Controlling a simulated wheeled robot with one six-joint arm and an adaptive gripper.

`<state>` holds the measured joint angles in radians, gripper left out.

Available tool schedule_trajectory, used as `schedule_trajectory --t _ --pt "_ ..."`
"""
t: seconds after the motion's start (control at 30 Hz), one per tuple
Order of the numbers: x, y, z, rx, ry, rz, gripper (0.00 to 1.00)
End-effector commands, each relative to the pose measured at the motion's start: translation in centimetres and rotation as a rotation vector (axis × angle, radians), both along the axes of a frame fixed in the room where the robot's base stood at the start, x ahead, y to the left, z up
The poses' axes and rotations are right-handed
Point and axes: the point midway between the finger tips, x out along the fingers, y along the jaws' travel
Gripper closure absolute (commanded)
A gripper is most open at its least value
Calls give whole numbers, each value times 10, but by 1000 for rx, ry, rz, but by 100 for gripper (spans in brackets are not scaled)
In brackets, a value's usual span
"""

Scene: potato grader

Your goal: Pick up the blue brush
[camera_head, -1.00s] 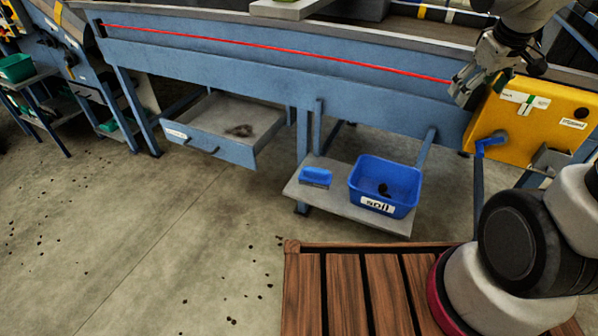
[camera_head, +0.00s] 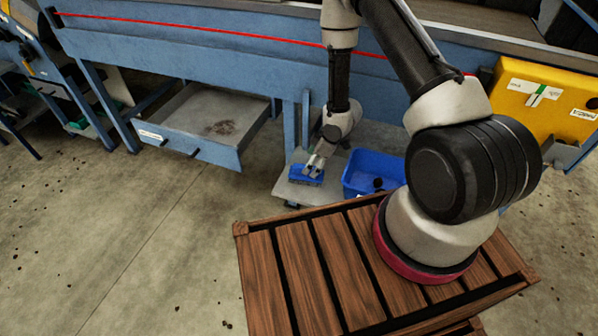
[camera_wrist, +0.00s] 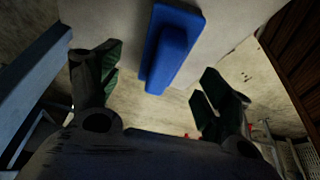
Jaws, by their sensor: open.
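The blue brush (camera_head: 306,179) lies on a low grey shelf (camera_head: 297,194) under the blue machine, left of a blue bin. My gripper (camera_head: 315,169) is just above the brush in the head view and partly covers it. In the wrist view the brush (camera_wrist: 170,48) shows at the top middle, its raised handle facing me. My gripper (camera_wrist: 152,82) is open there, one finger on each side of the brush's line. The brush is apart from both fingers; the fingertips appear close to its near end.
The blue bin (camera_head: 362,172), labelled soil in the earlier view, stands right beside my arm on the same shelf. An open grey drawer (camera_head: 190,148) juts out to the left. A yellow box (camera_head: 545,95) hangs at the right. The floor at the left is clear apart from scattered bits.

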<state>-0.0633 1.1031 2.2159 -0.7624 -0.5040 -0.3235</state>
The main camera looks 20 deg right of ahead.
Motion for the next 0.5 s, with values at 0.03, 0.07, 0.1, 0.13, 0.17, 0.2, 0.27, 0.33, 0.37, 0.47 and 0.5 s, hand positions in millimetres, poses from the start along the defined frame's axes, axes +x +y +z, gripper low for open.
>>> schedule_trajectory --t 0.03,0.07,0.1,0.13,0.17,0.2,0.27,0.33,0.37,0.47,0.5 --pt "0 3 -6 1 1 3 21" --pt "1 4 -9 1 0 4 21" --pt "1 6 -13 2 1 3 21" --pt "2 7 -17 1 2 3 21" --pt "3 9 -20 1 1 2 21" --pt "4 11 -24 1 1 2 21" --pt "5 15 -31 0 1 3 21" --pt "6 22 -40 0 1 3 21" --pt "7 25 -44 0 2 2 21" --pt "10 30 -57 -2 1 1 21" --pt "11 32 -61 -1 0 1 21"
